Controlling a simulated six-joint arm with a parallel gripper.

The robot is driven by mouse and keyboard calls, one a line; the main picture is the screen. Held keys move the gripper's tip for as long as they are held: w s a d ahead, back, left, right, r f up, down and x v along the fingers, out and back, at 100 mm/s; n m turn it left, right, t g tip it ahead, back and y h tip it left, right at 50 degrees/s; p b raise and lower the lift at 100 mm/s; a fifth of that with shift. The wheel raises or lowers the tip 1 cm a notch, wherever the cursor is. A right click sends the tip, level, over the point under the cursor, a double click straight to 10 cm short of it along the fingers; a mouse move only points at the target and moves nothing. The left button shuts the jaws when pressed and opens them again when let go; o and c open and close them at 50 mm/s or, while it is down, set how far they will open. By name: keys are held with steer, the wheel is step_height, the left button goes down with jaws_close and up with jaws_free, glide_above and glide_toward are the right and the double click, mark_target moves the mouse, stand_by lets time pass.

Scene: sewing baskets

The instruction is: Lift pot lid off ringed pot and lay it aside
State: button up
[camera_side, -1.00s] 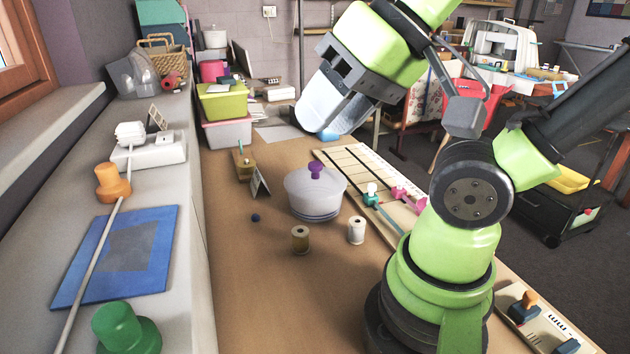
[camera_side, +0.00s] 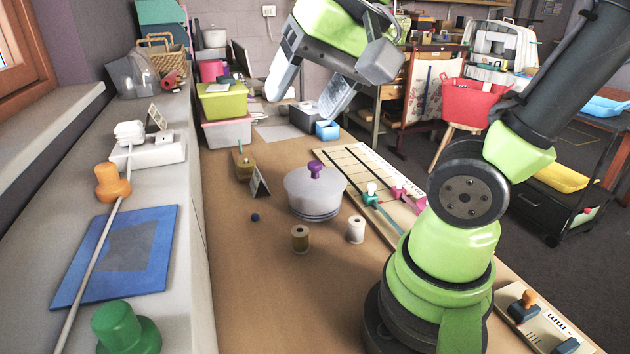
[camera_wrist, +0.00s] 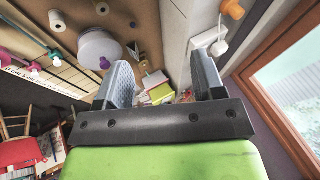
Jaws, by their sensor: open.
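The pot (camera_side: 316,212) is whitish with dark rings round its lower part and stands on the brown worktop. Its pale lid (camera_side: 300,181) sits on top and has a purple knob (camera_side: 315,169). In the wrist view the lid (camera_wrist: 100,44) shows at the upper left, with its purple knob (camera_wrist: 104,62) towards my gripper. My gripper (camera_side: 300,101) is open and empty, high above the worktop and well above the lid. In the wrist view its two fingers (camera_wrist: 163,85) are wide apart, and the lid lies to the left of the gap.
A blue box (camera_side: 327,130) stands behind.

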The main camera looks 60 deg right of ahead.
steer(key=w+d+m+g+h, duration=0.1)
steer(key=w+d+m+g, duration=0.1)
steer(key=w+d+m, duration=0.4)
steer(key=m+g, duration=0.4)
steer(key=m, duration=1.4)
glide_above(315, 163)
step_height(315, 163, down, 17)
steer(key=shift+w+r, duration=0.1)
step_height(315, 163, down, 6)
steer(key=shift+f, duration=0.1)
steer(key=c, duration=1)
